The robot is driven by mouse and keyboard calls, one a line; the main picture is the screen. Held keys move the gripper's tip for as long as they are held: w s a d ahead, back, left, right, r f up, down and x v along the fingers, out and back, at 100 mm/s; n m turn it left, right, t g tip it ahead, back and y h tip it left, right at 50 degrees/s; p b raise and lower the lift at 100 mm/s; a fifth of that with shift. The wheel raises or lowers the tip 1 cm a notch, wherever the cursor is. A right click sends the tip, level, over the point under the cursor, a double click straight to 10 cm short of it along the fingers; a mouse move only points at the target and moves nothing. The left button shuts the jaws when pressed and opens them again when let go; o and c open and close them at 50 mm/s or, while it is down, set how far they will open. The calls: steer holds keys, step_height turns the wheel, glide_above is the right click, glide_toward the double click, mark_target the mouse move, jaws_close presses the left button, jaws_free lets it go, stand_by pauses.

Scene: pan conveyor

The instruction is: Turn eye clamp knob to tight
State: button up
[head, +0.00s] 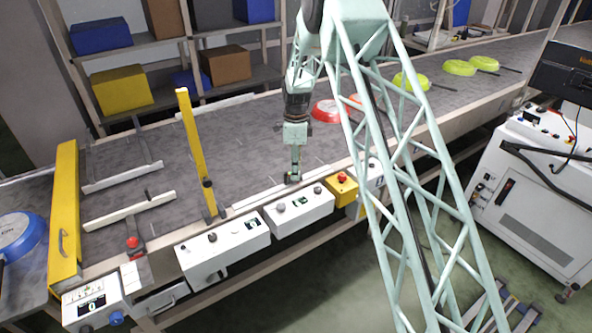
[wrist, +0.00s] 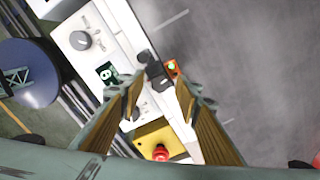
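My gripper (wrist: 160,83) points down over the conveyor's near edge, its two fingers apart. A small black clamp piece with a knob-like end (wrist: 153,68) shows between and just beyond the fingertips in the wrist view; I cannot tell whether the fingers touch it. An orange photo-eye (wrist: 172,68) with a green light sits against its right side. In the head view my gripper (head: 294,172) is at the near rail, above the white control boxes, and largely hides the eye and its knob. The knob's setting cannot be read.
White control boxes (head: 222,245) with knobs line the near side. A yellow box with a red button (wrist: 162,152) is close to my gripper. A raised yellow gate arm (head: 196,150) stands left. Red (head: 326,111) and green (head: 458,67) pans lie on the belt (head: 250,130).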

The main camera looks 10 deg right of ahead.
steer(key=shift+r, duration=0.15)
step_height(320, 180, up, 12)
stand_by(0.7)
stand_by(0.4)
